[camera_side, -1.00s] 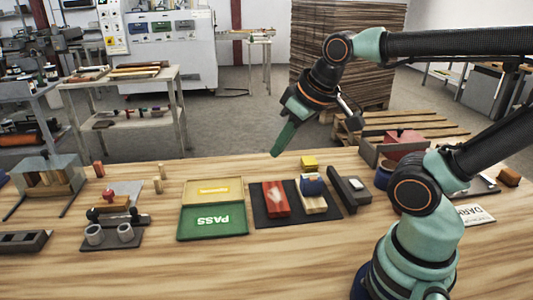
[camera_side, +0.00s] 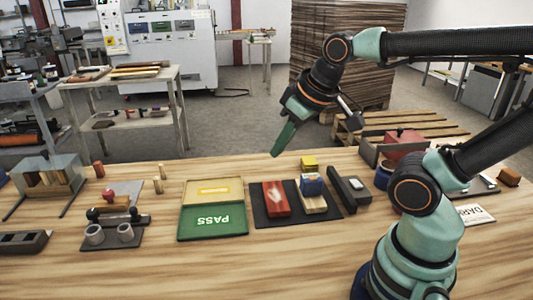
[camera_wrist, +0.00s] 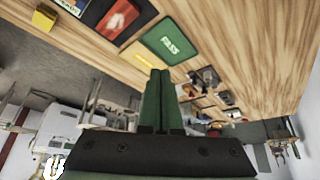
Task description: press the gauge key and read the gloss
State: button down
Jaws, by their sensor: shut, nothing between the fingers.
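My gripper (camera_side: 276,153) has green fingers, shut and empty, in the air above and behind the mat. In the wrist view the fingers (camera_wrist: 160,75) are pressed together and point at the table.
A green PASS tray (camera_side: 212,223) and a yellow tray (camera_side: 213,190) lie left of the mat. A black fixture (camera_side: 349,190) stands close on its right, with a yellow block (camera_side: 309,162) behind. A holder with cups (camera_side: 110,236) is further left. The front tabletop is clear.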

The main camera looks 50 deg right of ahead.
jog(key=m+g+y, duration=0.4)
jog(key=m+g, duration=0.8)
jog(key=m, duration=0.5)
send_over(312, 176)
notch_tip(312, 176, down, 6)
jog(key=shift+d+f, duration=0.15)
jog(key=shift+s, duration=0.1)
jog(key=shift+f, duration=0.1)
jog(key=shift+f, duration=4.3)
jog(key=shift+f, duration=0.1)
jog(key=shift+f+n, duration=0.3)
jog(key=shift+f, duration=0.05)
